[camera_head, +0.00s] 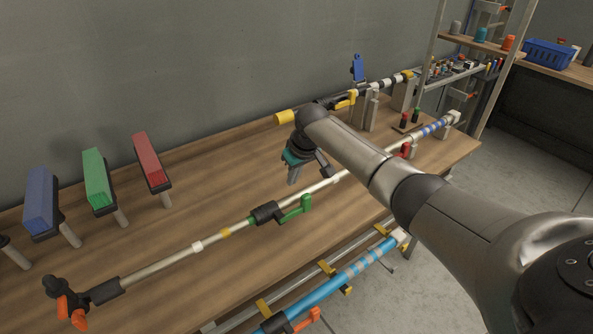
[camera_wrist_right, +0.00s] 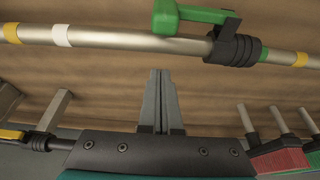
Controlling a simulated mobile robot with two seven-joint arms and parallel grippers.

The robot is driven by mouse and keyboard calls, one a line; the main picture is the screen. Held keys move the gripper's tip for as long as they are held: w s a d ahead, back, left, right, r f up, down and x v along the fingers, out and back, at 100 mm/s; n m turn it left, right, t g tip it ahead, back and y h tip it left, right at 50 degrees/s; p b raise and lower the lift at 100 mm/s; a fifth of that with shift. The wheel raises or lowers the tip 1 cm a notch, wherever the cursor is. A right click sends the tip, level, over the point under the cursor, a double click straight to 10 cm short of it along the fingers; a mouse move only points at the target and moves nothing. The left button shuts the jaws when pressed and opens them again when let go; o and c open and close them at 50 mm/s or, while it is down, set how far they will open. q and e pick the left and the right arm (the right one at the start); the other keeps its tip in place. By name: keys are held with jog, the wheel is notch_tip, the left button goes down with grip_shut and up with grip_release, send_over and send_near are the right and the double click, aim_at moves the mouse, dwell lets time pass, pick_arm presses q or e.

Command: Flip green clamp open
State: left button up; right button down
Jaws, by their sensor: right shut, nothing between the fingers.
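The green clamp (camera_head: 295,211) is on a long silver pipe (camera_head: 155,264) that runs across the bench. Its black collar (camera_head: 265,212) wraps the pipe, and its green lever sticks out to the right on the near side. My right gripper (camera_head: 292,181) points down behind the pipe, apart from the clamp. In the right wrist view its fingers (camera_wrist_right: 161,73) are together and empty. My left gripper does not show.
Blue (camera_head: 41,200), green (camera_head: 98,177) and red (camera_head: 149,160) blocks stand on pegs at the left. A blue pipe (camera_head: 340,281) with an orange lever (camera_head: 307,319) runs along the front. Another pipe with a yellow end (camera_head: 284,117) is behind my arm.

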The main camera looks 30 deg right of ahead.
jog(key=shift+s+f, duration=0.15)
jog(key=shift+f, duration=0.25)
jog(key=shift+s+d+r+p, duration=0.15)
jog(key=shift+s+p, duration=0.4)
jog(key=shift+s, duration=0.3)
jog(key=shift+s+p, duration=0.3)
jog(key=shift+s, duration=0.65)
